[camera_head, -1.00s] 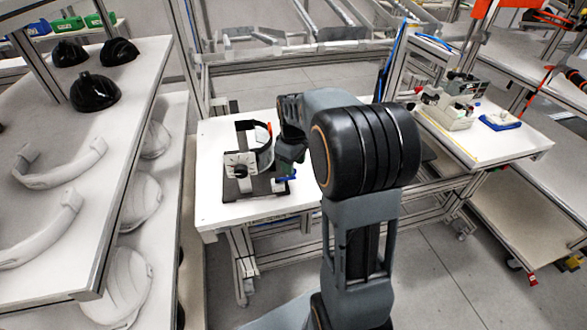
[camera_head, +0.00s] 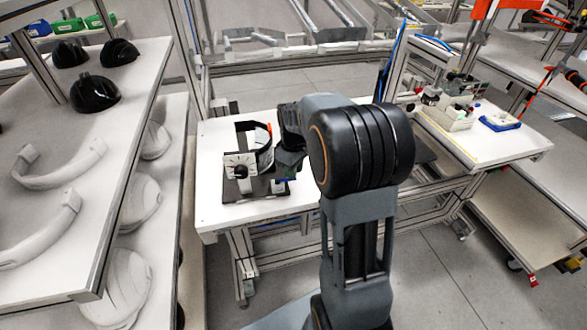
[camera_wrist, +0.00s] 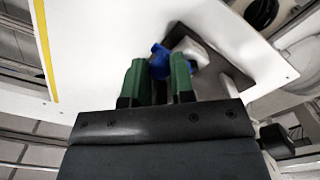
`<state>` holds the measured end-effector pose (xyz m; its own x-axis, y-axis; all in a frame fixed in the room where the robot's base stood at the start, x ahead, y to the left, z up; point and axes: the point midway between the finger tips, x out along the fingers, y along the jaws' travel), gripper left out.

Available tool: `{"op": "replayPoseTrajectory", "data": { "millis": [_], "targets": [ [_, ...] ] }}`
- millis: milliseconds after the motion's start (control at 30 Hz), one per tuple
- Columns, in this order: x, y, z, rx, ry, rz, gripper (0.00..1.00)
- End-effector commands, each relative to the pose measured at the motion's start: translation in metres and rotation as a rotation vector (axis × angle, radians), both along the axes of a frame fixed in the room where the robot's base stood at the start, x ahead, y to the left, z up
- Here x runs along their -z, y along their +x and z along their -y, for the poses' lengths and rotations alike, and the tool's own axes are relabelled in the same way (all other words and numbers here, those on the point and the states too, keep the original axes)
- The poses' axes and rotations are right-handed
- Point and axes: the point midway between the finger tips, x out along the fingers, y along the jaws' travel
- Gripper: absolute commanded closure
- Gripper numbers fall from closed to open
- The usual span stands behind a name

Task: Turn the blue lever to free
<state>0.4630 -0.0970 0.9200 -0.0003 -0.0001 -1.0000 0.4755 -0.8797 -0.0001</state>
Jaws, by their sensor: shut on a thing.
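The blue lever (camera_wrist: 160,62) shows in the wrist view between the green fingers of my gripper (camera_wrist: 160,72), which is shut on it. The lever's white mount (camera_wrist: 187,43) is right beside it on a dark base plate (camera_wrist: 208,72). In the head view a small piece of blue shows under my gripper (camera_head: 289,172), at the right side of the fixture's dark base (camera_head: 250,192). The fixture holds a black band (camera_head: 265,155) and a white dial plate (camera_head: 239,165) with a dark knob. My wrist hides most of the lever there.
The white table (camera_head: 215,205) has free room around the fixture. A shelf on the left (camera_head: 125,110) holds black helmet shells (camera_head: 95,93) and pale curved parts. A second bench on the right carries a bin (camera_head: 450,112) and a blue tray (camera_head: 500,122).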

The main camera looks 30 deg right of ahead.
Motion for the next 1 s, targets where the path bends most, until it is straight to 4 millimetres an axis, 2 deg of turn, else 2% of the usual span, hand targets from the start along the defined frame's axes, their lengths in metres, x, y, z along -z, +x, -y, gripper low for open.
{"op": "replayPoseTrajectory", "data": {
  "millis": [33, 100, 467, 1000],
  "targets": [
    [0.000, 0.000, 0.000, 0.000, 0.000, 0.000, 0.94],
    [0.000, 0.000, 0.000, 0.000, 0.000, 0.000, 1.00],
    [-0.001, -0.004, -0.001, 0.076, 0.000, 0.000, 1.00],
    [-0.001, -0.022, -0.014, 0.549, 0.000, 0.001, 1.00]
  ]
}}
